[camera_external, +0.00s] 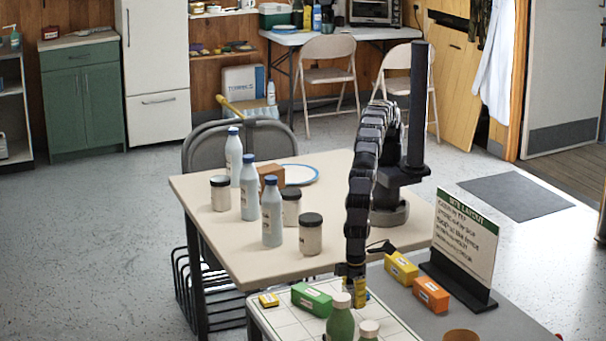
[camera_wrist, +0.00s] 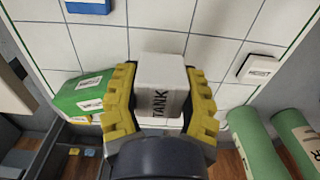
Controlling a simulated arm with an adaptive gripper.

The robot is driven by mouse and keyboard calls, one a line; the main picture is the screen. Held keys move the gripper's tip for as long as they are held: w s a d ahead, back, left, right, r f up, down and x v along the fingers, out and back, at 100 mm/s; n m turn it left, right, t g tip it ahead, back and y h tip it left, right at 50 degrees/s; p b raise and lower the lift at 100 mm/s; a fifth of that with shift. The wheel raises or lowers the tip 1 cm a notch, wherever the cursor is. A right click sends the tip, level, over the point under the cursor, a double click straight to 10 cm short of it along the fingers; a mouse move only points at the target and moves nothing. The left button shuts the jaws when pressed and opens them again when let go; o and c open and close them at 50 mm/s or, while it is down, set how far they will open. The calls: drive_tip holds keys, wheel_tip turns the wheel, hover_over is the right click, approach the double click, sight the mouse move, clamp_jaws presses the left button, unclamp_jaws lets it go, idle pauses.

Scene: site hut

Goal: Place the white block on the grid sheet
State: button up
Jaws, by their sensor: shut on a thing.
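The white block (camera_wrist: 160,88), with the word TANK on its side, sits between the yellow fingers of my gripper (camera_wrist: 160,100) in the wrist view. My gripper is shut on it. The grid sheet (camera_wrist: 215,58) lies beneath and beyond the block; whether the block touches it I cannot tell. In the external view my gripper (camera_external: 354,288) points down over the grid sheet (camera_external: 285,322), behind a green bottle. The white block cannot be made out there.
On the sheet, a green block (camera_external: 311,300) and a small yellow block (camera_external: 268,300) lie left of my gripper. Green bottles (camera_external: 340,322) stand close in front. Yellow (camera_external: 401,267) and orange (camera_external: 431,295) blocks and a sign (camera_external: 466,240) are to the right. Jars and bottles stand behind.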

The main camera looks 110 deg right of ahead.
drive_tip(key=shift+w+a+f, duration=0.25)
drive_tip(key=shift+a+f, duration=0.05)
drive_tip(key=shift+f, duration=1.75)
drive_tip(key=o, duration=1)
drive_tip(key=shift+f, duration=0.1)
drive_tip(key=shift+o, duration=0.2)
